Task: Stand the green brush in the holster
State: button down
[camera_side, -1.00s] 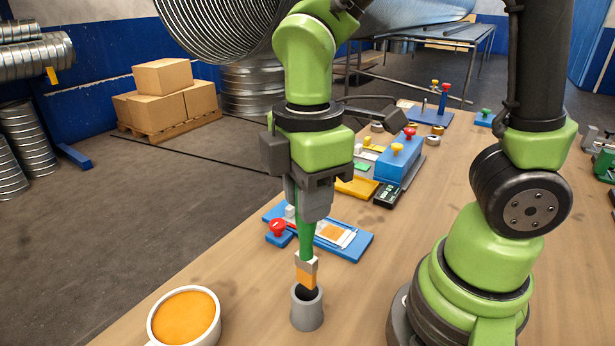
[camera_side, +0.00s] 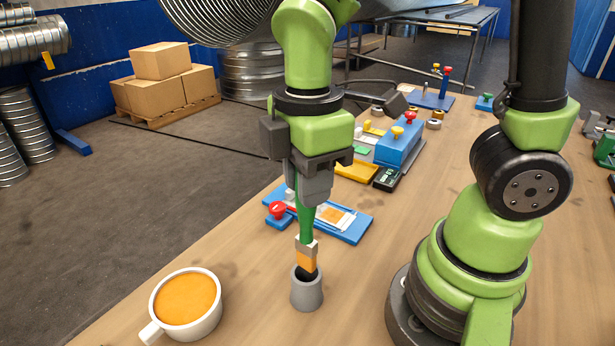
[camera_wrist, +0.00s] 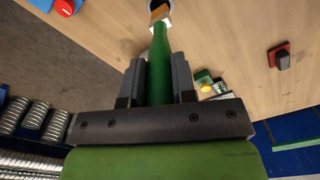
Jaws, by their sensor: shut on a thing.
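My gripper (camera_side: 307,190) is shut on the green handle of the brush (camera_side: 306,225). The brush hangs nearly upright, with a pale ferrule and an orange band low down and a dark tip at the bottom. The grey cup-shaped holster (camera_side: 307,294) stands on the table right below it. The dark tip is at the mouth of the holster; how far it is inside I cannot tell. In the wrist view the green brush (camera_wrist: 160,62) runs from between my gripper's fingers (camera_wrist: 158,80) to the holster at the top edge, which is mostly cut off.
A white mug of orange liquid (camera_side: 187,299) stands to the left of the holster. A blue fixture (camera_side: 340,222) with a red knob (camera_side: 277,210) lies behind it. Bare table lies around the holster.

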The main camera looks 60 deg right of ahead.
aim_at(307, 239)
jog(key=shift+f, duration=3.6)
jog(key=c, duration=0.8)
grip_release()
jog(key=shift+c, duration=0.2)
jog(key=shift+r, duration=0.1)
notch_tip(307, 239, up, 10)
jog(key=shift+f, duration=0.1)
